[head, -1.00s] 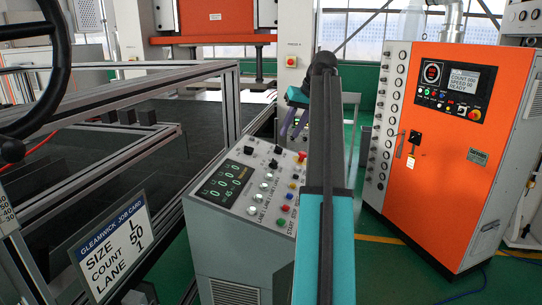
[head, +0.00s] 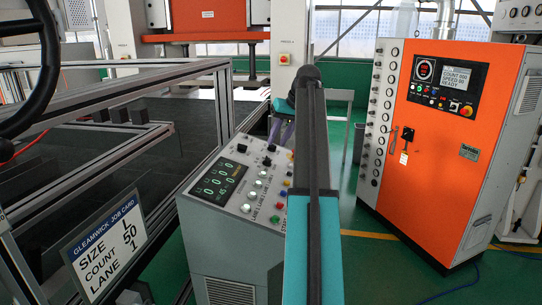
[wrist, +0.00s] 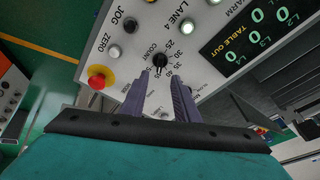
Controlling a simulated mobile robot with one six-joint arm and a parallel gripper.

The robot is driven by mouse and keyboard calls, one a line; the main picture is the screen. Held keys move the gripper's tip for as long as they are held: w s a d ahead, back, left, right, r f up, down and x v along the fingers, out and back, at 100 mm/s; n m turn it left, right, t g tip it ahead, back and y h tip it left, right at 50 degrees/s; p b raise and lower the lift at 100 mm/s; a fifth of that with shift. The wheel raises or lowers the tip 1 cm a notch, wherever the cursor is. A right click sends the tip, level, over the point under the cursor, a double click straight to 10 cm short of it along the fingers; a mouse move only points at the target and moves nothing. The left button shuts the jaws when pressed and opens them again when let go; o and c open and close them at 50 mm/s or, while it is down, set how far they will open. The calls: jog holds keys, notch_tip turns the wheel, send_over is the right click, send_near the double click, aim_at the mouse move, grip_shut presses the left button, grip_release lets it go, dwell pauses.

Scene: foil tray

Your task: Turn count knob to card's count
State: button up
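The job card (head: 105,247) at lower left reads SIZE L, COUNT 50, LANE 1. The grey console (head: 228,245) has a sloped panel with knobs, buttons and a green-digit display. In the wrist view the black count knob (wrist: 160,59) sits beside the word COUNT, with a number scale including 25, 30 and 35. I cannot surely read its setting. My gripper (wrist: 161,77) is open and empty; its two purple fingers point at the knob, tips just short of it in the picture. In the head view the gripper (head: 281,130) is partly hidden behind my arm.
Near the knob are the red stop button (wrist: 97,79) on its yellow base, the JOG and ZERO controls and the LANE 4 button (wrist: 187,26). An orange cabinet (head: 440,150) stands right. A metal frame (head: 150,72) stands left of the console.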

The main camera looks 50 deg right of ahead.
aim_at(269, 158)
jog(key=x, duration=0.8)
jog(key=shift+f, duration=0.2)
grip_shut()
